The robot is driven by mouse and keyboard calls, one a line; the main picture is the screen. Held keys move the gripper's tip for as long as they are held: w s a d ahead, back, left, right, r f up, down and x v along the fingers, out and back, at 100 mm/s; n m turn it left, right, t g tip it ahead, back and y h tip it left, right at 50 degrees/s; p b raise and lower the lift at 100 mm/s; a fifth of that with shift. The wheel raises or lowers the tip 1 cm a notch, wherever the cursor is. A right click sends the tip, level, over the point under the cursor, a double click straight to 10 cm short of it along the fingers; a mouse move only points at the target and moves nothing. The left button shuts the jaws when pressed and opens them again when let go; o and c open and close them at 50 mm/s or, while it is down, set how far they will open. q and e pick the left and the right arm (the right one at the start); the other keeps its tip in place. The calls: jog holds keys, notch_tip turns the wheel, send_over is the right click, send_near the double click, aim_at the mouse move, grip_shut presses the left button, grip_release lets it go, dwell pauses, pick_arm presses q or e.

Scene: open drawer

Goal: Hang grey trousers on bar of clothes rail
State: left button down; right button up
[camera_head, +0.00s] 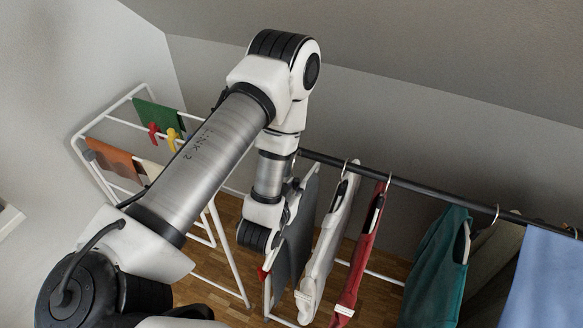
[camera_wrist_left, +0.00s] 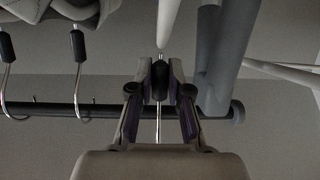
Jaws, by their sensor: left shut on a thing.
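The grey trousers (camera_head: 302,225) hang beside my left wrist in the head view, near the left end of the dark bar (camera_head: 410,185) of the clothes rail. My left arm partly covers them. In the left wrist view my left gripper (camera_wrist_left: 160,85) is shut on the black neck of a hanger (camera_wrist_left: 160,78). Its metal hook extends down past the fingers, close to the bar (camera_wrist_left: 60,108). I cannot tell whether the hook rests on the bar. My right gripper is not in view.
On the rail hang a white garment (camera_head: 328,240), a red one (camera_head: 362,255), a teal one (camera_head: 437,265) and a light blue one (camera_head: 545,280). Other hooks (camera_wrist_left: 78,100) sit left of my gripper. A white drying rack (camera_head: 232,265) with small cloths stands left, behind my arm.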

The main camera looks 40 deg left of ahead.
aim_at(303, 178)
pick_arm(q)
jog(key=shift+w+a+r, duration=0.1)
jog(key=shift+w+a, duration=0.1)
jog(key=shift+w, duration=0.55)
jog(key=shift+w+a+r, duration=0.1)
jog(key=shift+w+a, duration=0.05)
jog(key=shift+w, duration=0.55)
jog(key=shift+w+a+f, duration=0.1)
jog(key=shift+w+a, duration=0.1)
jog(key=shift+w, duration=0.75)
jog(key=shift+w+f, duration=0.15)
jog(key=shift+f, duration=0.05)
jog(key=shift+f+b, duration=0.85)
jog(key=shift+f, duration=0.3)
jog(key=c, duration=1)
grip_release()
jog(key=shift+c, duration=0.2)
